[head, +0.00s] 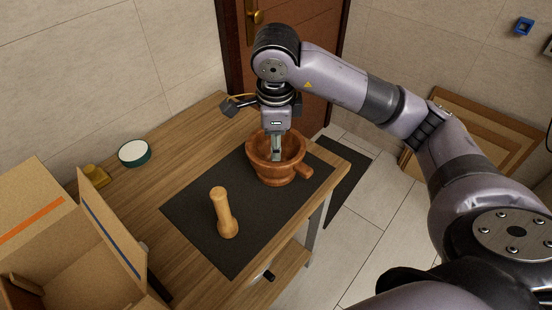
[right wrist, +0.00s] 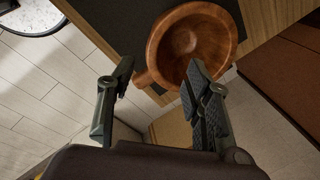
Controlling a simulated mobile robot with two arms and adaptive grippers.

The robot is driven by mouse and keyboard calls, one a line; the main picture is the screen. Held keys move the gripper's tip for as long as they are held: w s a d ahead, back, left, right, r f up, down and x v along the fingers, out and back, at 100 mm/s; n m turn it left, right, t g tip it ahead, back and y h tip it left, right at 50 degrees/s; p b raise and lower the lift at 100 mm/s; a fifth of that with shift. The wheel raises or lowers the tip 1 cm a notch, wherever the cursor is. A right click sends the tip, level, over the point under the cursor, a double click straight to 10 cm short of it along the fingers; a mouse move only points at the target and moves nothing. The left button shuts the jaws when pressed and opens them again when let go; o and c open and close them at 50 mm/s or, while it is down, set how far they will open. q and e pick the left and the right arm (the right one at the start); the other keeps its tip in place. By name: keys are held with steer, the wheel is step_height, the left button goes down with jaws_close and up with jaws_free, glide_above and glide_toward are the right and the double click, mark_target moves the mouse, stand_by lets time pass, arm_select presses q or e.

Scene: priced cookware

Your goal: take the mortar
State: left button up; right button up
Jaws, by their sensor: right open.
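The mortar (head: 283,174) is a reddish-brown wooden bowl with a short handle, upright on a dark mat (head: 200,234) near the table's right edge. It also shows in the right wrist view (right wrist: 180,44), beyond the fingertips. My right gripper (head: 276,156) points down at the mortar and hides part of its bowl. In the right wrist view my right gripper (right wrist: 160,70) is open, with the mortar's handle side between the fingers and the right fingertip overlapping the rim. I cannot tell whether they touch. My left gripper is not in view.
An open cardboard box (head: 110,225) is at the left. A round white-topped green item (head: 134,153) and a small yellow object (head: 95,175) are at the back left. A brown door (head: 310,65) is behind.

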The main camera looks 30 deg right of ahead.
steer(key=f, duration=0.3)
steer(key=shift+w+d+f, duration=0.15)
steer(key=shift+w+f, duration=0.15)
steer(key=shift+w, duration=0.05)
steer(key=f, duration=0.3)
steer(key=shift+w+d+f+p, duration=0.2)
steer(key=shift+w+p, duration=0.1)
steer(key=shift+p, duration=0.05)
steer(key=p, duration=0.1)
glide_above(276, 179)
steer(key=f, duration=0.4)
steer(key=shift+s+f, duration=0.15)
steer(key=shift+s, duration=0.05)
steer(key=shift+w+f, duration=0.1)
steer(key=shift+f, duration=0.25)
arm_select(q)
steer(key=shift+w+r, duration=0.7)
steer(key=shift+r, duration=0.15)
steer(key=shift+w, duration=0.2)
arm_select(e)
jaws_close()
